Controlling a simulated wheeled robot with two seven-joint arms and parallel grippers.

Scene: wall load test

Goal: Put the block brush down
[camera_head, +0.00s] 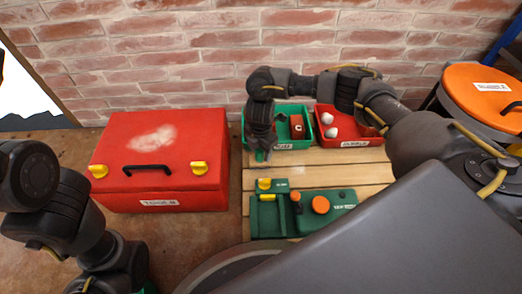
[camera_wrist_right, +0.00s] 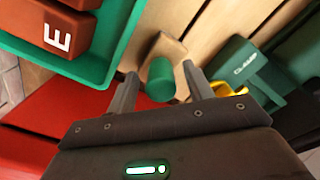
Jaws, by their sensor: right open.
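The block brush (camera_wrist_right: 171,50) shows in the right wrist view as a tan block with a round green handle. It appears to rest on the wooden slats beside the green bin. My right gripper (camera_wrist_right: 160,88) is open, its two fingers apart on either side of the green handle; I cannot tell whether either touches it. In the head view the right gripper (camera_head: 262,154) points down just in front of the green bin and mostly hides the brush. My left arm shows at the lower left, but its gripper is out of view.
The green bin (camera_head: 248,138) holds red blocks. A red bin (camera_head: 347,142) with white balls is beside it. A green clamp tester (camera_head: 335,196) stands nearer on the slatted table (camera_head: 360,174). A red toolbox (camera_head: 200,150) is left, an orange-lidded drum (camera_head: 470,82) right, a brick wall behind.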

